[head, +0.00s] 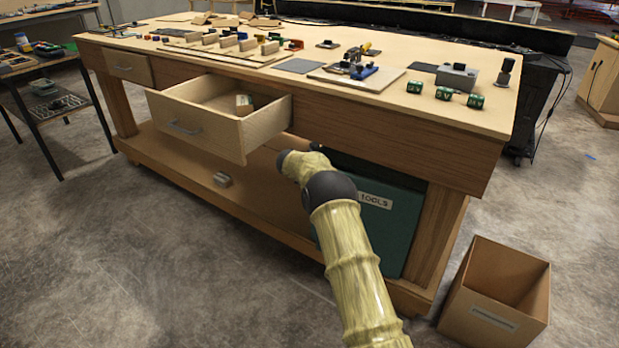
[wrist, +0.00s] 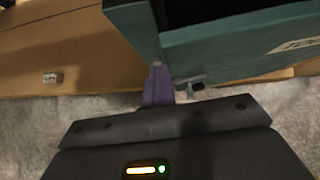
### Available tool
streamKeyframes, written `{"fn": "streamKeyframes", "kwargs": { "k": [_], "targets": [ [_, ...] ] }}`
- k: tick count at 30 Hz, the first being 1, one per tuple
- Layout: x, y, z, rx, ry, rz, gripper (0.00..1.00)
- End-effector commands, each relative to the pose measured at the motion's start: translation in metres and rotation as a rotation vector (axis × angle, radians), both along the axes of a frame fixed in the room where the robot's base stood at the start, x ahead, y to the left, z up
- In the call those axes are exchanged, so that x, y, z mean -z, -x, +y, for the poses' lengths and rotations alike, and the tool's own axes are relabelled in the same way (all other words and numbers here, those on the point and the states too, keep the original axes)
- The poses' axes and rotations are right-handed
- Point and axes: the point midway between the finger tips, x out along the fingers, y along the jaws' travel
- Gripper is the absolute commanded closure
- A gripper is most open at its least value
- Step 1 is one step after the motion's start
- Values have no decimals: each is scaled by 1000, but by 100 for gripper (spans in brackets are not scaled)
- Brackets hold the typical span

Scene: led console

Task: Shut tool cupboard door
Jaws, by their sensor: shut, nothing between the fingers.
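The teal tool cupboard door (head: 398,226) with its "TOOLS" label is under the right end of the workbench in the head view, partly behind my arm. It shows in the wrist view (wrist: 240,45) at upper right, standing away from a teal side panel (wrist: 132,24), with a dark opening between them. My gripper (wrist: 157,72) has its purple fingers shut and empty. Its tips appear close to the door's lower left corner; I cannot tell whether they touch. A small grey and dark part (wrist: 192,82), perhaps the handle, is just right of the fingers. My gripper is hidden in the head view.
An open drawer (head: 205,130) juts from the bench left of my arm. A small block (head: 222,180) lies on the lower shelf (head: 185,170). An open box (head: 480,300) stands on the floor right of the cupboard. The floor at front left is clear.

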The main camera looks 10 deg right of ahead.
Motion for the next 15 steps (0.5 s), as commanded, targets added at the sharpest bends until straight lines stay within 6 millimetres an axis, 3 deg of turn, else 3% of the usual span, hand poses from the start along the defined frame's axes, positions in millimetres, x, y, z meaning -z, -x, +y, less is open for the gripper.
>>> {"fn": "streamKeyframes", "kwargs": {
  "k": [1, 4, 12, 15],
  "targets": [
    [9, 7, -14, 26, 13, 21, 100],
    [9, 9, -11, 25, 13, 21, 100],
    [10, 26, 15, 18, 7, 11, 100],
    [-14, 36, 24, 16, 7, 8, 100]
  ]
}}
